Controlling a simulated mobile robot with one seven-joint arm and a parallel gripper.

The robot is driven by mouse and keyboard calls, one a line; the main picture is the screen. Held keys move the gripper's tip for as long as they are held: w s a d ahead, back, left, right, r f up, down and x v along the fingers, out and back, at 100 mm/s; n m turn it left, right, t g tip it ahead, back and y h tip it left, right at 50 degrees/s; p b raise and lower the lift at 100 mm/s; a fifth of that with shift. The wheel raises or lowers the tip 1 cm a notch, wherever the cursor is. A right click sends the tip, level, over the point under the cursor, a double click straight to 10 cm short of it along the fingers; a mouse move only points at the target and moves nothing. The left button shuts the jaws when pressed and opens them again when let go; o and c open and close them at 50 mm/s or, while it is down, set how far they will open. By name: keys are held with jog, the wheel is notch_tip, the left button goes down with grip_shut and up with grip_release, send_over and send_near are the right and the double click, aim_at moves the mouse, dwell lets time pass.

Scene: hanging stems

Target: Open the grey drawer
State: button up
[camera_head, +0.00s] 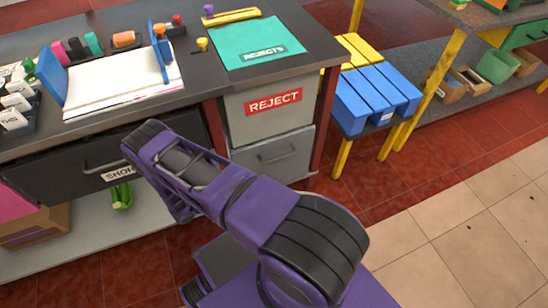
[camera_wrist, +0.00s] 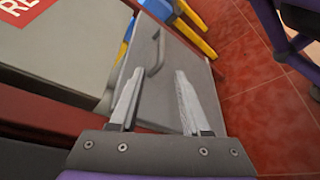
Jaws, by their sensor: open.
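The grey drawer (camera_head: 293,165) is low in the desk's right-hand pedestal, under a grey front with a red REJECT label (camera_head: 273,102). It looks shut in the head view.
A black drawer with a handle (camera_head: 98,167) is to the left. A blue-and-yellow slatted stool (camera_head: 375,95) stands close to the right of the pedestal. The tiled floor (camera_head: 465,210) at right is clear.

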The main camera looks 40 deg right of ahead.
aim_at(277, 158)
jog(key=x, duration=1.1)
jog(key=b+x, duration=0.1)
jog(key=x, duration=0.5)
jog(key=shift+s+d+f, duration=0.1)
jog(key=shift+d+f, duration=0.1)
jog(key=shift+f, duration=0.2)
jog(key=shift+c, duration=0.2)
grip_shut()
dwell(0.4)
